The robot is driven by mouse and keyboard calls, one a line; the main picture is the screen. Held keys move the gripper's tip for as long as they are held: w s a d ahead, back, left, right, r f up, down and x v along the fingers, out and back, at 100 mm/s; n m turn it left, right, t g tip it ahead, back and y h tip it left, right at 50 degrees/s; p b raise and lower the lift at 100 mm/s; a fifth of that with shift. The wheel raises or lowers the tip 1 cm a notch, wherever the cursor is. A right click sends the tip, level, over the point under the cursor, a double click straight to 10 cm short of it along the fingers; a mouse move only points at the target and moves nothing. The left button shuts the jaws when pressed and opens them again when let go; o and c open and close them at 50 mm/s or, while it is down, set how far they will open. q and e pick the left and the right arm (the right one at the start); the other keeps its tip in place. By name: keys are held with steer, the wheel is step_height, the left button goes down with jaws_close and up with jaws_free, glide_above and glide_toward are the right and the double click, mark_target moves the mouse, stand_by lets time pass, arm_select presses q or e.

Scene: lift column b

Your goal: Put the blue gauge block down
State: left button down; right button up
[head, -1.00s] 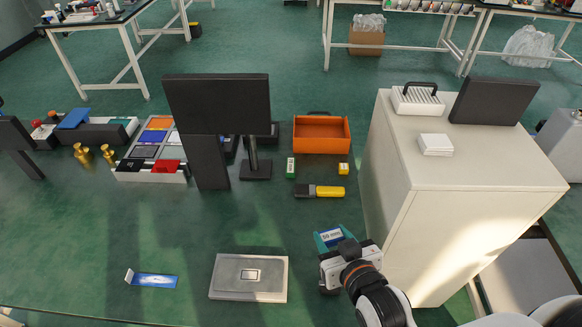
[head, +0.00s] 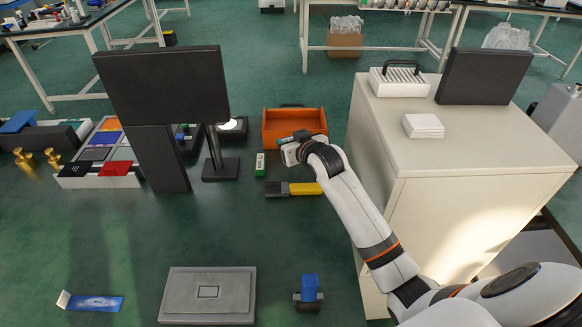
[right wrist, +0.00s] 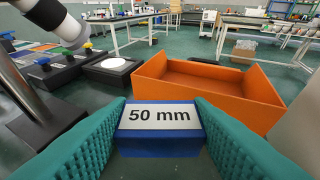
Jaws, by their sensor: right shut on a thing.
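The blue gauge block (right wrist: 160,140) has a white label reading "50 mm". In the right wrist view it sits between the two teal ribbed fingers of my right gripper (right wrist: 160,132), which is shut on it. In the head view my right gripper (head: 288,150) is at the near side of the open orange bin (head: 295,126), and the block cannot be made out there. In the right wrist view the bin (right wrist: 210,85) lies ahead and to the right, beyond the block. It looks empty. My left gripper is not in view.
A green block (head: 260,163) and a yellow-and-black tool (head: 293,189) lie near the bin. A dark monitor (head: 165,88) stands left. A white cabinet (head: 440,165) stands right. A grey plate (head: 208,300) and a blue piece on a dark base (head: 309,288) are in front.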

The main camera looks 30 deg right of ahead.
mark_target(292, 169)
steer(key=shift+f+b, duration=0.35)
steer(key=shift+f, duration=3.15)
steer(key=shift+f, duration=0.15)
steer(key=o, duration=1.2)
steer(key=shift+s+r, duration=0.15)
steer(key=shift+r, duration=0.05)
steer(key=p+v, duration=0.1)
steer(key=v, duration=1)
steer(key=shift+s+r, duration=0.1)
steer(key=shift+s, duration=0.3)
